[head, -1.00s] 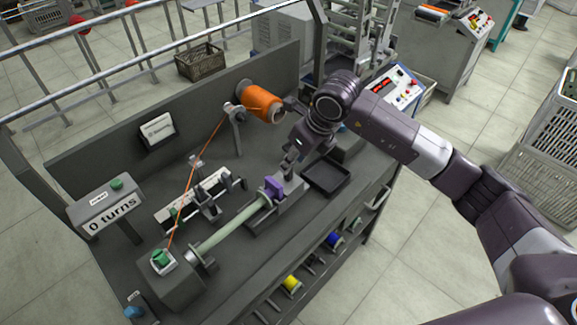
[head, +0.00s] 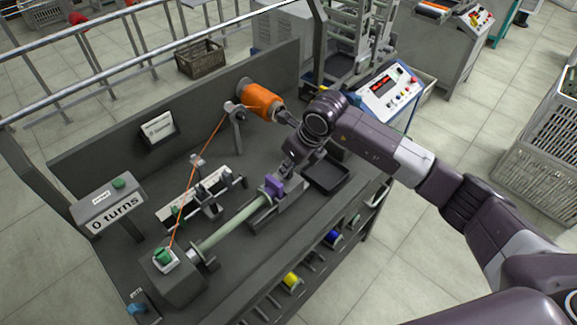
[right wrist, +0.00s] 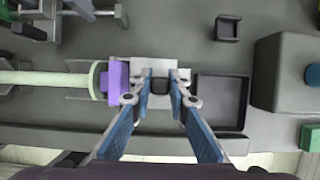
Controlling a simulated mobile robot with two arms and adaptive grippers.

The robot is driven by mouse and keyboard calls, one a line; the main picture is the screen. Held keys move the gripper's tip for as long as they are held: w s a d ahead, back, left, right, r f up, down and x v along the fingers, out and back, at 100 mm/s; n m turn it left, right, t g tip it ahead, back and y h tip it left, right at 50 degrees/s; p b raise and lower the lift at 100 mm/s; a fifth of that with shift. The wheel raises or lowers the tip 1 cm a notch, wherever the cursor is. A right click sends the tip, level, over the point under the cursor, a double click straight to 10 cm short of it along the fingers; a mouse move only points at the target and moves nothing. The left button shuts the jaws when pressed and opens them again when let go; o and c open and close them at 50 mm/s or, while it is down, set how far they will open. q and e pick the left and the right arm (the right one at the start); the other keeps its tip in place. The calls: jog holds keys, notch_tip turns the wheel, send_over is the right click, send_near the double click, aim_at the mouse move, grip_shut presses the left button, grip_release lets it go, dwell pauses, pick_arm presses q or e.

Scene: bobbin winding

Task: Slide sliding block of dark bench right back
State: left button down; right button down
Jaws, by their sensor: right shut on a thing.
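The dark bench (head: 130,270) carries a grey sliding block (right wrist: 150,118) with a purple piece (head: 274,188) on its left side. The purple piece also shows in the right wrist view (right wrist: 118,80). It meets the flanged end of a pale green rod (head: 232,222), with no clear gap visible. My right gripper (right wrist: 160,80) is over the block, its two blue-padded fingers shut on a dark knob (right wrist: 160,87) on top of the block. In the head view the right gripper (head: 286,168) partly hides the block. My left gripper is not in view.
A black tray (head: 326,178) sits just right of the block. An orange spool (head: 262,100) stands behind, its thread running to a green-topped unit (head: 164,258) at the front left. A "0 turns" display (head: 115,214) stands at the left. A control panel (head: 390,92) is at the back right.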

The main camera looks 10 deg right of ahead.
jog(key=shift+w+d+b, duration=0.3)
jog(key=shift+d+b, duration=0.15)
jog(key=shift+w+d+r+b, duration=0.15)
jog(key=shift+w+d+b, duration=0.45)
jog(key=shift+d, duration=0.35)
jog(key=c, duration=1.8)
grip_release()
jog(key=shift+d, duration=0.1)
jog(key=shift+c, duration=0.2)
jog(key=v, duration=1.1)
jog(key=shift+s+r, duration=0.2)
jog(key=shift+r, duration=0.15)
